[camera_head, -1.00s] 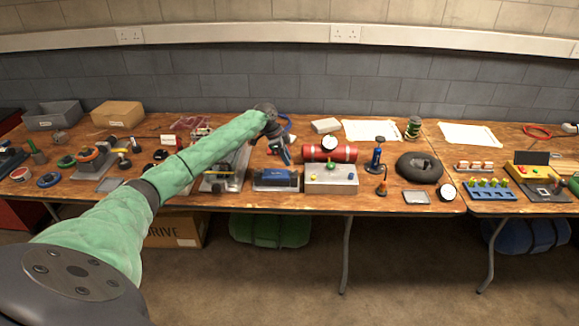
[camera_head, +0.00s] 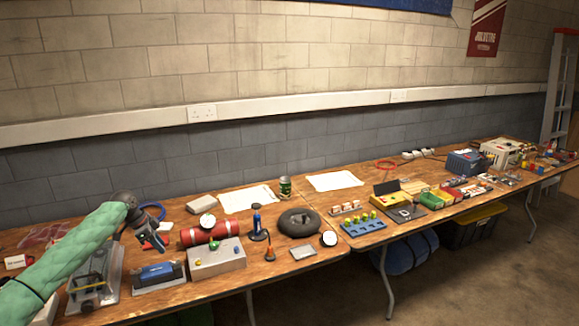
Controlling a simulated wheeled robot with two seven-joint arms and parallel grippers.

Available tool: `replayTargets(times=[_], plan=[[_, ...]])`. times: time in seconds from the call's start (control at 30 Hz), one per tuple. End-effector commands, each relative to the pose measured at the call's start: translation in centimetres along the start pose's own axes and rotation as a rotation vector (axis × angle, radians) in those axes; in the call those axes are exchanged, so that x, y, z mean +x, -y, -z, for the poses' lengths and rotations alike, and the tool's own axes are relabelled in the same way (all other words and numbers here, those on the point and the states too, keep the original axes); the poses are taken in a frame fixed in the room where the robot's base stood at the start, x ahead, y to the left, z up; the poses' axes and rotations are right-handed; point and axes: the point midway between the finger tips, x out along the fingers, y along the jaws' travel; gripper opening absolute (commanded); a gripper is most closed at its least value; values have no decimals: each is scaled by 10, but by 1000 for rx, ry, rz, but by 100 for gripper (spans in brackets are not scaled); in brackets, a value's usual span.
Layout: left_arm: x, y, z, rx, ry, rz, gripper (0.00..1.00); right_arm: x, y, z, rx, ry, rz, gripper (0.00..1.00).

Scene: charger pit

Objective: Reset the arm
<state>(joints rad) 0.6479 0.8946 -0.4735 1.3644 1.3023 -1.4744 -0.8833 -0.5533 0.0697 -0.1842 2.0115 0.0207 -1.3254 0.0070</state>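My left arm comes in from the left in a green sleeve. Its gripper (camera_head: 150,238) hangs over the table, above and behind the blue block-shaped device (camera_head: 158,274) and left of the red cylinder (camera_head: 210,229). The gripper is small and dark in the view, and I cannot tell whether its fingers are open or shut. I see nothing clearly held in it. My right gripper is not in view.
White sheets (camera_head: 335,181) lie at the back. The floor (camera_head: 470,285) in front is clear.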

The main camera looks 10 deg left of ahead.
Motion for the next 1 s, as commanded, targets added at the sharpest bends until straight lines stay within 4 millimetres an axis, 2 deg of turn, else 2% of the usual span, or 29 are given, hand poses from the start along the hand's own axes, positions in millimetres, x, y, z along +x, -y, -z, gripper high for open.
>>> replayTargets(times=[0.17, 0.37, 0.57, 0.67, 0.77, 0.87, 1.0], plan=[[0, 2, 0, -114, -1, 12, 27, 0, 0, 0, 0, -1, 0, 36], [-4, 16, -6, -265, 59, 123, 27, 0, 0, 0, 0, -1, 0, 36], [-26, 29, 4, -349, 100, 302, 27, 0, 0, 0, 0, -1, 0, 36], [-37, 33, 22, -373, 95, 396, 27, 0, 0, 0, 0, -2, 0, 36], [-44, 31, 48, -389, 72, 485, 27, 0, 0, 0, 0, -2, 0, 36], [-36, 21, 71, -401, 47, 557, 27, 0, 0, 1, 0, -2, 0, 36], [-8, -6, 98, -415, 7, 632, 27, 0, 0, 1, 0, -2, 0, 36]])
